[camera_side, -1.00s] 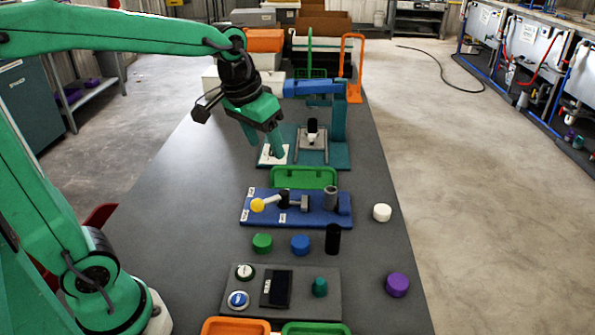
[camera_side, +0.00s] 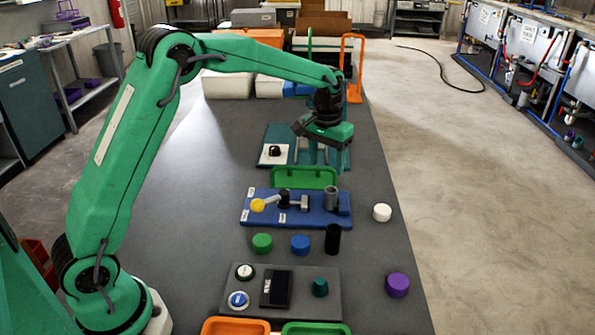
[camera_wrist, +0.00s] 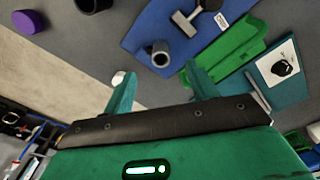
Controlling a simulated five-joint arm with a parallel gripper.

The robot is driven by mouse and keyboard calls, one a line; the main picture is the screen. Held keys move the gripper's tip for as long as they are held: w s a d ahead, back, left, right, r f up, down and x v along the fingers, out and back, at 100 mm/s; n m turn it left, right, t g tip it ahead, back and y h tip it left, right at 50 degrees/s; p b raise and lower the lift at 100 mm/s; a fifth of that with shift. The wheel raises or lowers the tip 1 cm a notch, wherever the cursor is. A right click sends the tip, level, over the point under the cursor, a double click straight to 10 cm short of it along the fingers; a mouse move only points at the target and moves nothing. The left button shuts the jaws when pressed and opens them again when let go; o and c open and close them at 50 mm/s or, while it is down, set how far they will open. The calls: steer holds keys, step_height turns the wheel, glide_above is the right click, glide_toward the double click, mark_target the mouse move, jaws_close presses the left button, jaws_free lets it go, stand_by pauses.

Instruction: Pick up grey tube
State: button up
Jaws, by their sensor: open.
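The grey tube (camera_side: 330,196) stands upright at the right part of the blue board (camera_side: 268,220), beside a blue block. In the wrist view the tube (camera_wrist: 160,52) shows its open dark end, just beyond and between my fingertips. My gripper (camera_side: 327,162) is open and empty, behind and above the tube in the side view, over the area by the green tray. In the wrist view my gripper (camera_wrist: 158,76) has its two green fingers spread wide, with nothing between them.
A black cylinder (camera_side: 332,239) stands in front of the tube; a white cylinder (camera_side: 382,212) and purple cylinder (camera_side: 397,285) are to the right.

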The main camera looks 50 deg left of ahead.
mark_target(331, 188)
steer(key=shift+g, duration=0.3)
steer(key=shift+w+f, duration=0.4)
steer(key=shift+f, duration=1.55)
steer(key=shift+w+f, duration=0.4)
steer(key=shift+f, duration=1.55)
steer(key=shift+w+f, duration=0.4)
steer(key=shift+f, duration=1.55)
steer(key=c, duration=1.2)
steer(key=shift+r, duration=0.2)
steer(key=shift+r, duration=0.6)
steer(key=r, duration=0.3)
steer(key=shift+s+d+r, duration=0.1)
steer(key=shift+s+d, duration=0.05)
steer(key=shift+d, duration=0.2)
steer(key=s+d+r, duration=0.2)
steer(key=d, duration=0.1)
steer(key=s+d+r, duration=0.1)
steer(key=d+r, duration=0.1)
steer(key=d, duration=0.1)
steer(key=s+d+r, duration=0.2)
steer(key=d, duration=0.1)
steer(key=shift+s+d+r, duration=0.15)
steer(key=shift+s+r, duration=0.05)
steer(key=shift+s, duration=0.1)
